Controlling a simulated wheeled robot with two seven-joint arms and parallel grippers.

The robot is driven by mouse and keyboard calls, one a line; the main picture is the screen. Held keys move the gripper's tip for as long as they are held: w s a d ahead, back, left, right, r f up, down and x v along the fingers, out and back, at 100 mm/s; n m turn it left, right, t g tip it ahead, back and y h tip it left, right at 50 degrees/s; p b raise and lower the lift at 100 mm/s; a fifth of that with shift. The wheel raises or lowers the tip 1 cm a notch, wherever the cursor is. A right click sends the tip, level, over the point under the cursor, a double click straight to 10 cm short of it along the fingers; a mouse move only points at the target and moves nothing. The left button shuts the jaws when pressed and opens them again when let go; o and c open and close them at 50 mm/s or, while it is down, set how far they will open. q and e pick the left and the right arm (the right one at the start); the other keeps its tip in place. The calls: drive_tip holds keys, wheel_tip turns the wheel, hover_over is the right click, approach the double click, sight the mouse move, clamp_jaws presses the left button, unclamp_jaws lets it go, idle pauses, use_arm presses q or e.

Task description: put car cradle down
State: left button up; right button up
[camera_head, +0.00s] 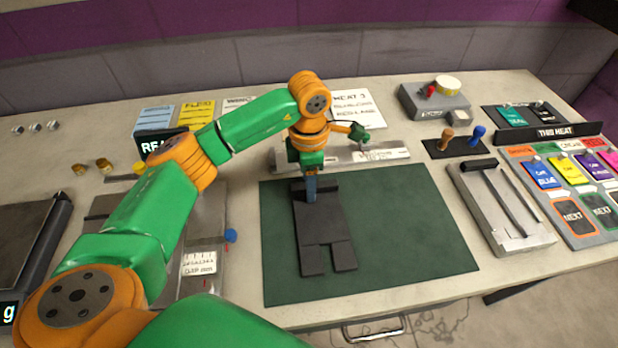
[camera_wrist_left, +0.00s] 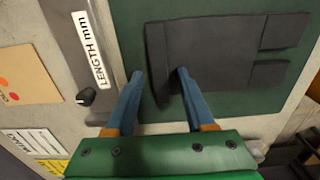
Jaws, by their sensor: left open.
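The car cradle appears to be the dark grey forked plate (camera_head: 322,232) lying on the green mat (camera_head: 410,225). It has two prongs at its near end and a raised part at its far end. My left gripper (camera_head: 311,190) is at that far end, pointing down, with its jaws open. In the left wrist view the cradle (camera_wrist_left: 220,52) lies flat, and the open left gripper (camera_wrist_left: 155,75) has one finger over the cradle's end and the other beyond its edge. Whether either finger touches it I cannot tell. My right gripper is not in view.
A metal gauge (camera_head: 375,155) marked in length stands behind the mat. A blue knob (camera_head: 231,236) shows left of the mat. The mat's right part is clear.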

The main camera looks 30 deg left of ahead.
use_arm(q)
wheel_tip(320, 180, up, 12)
drive_tip(key=shift+r, duration=0.15)
idle(0.5)
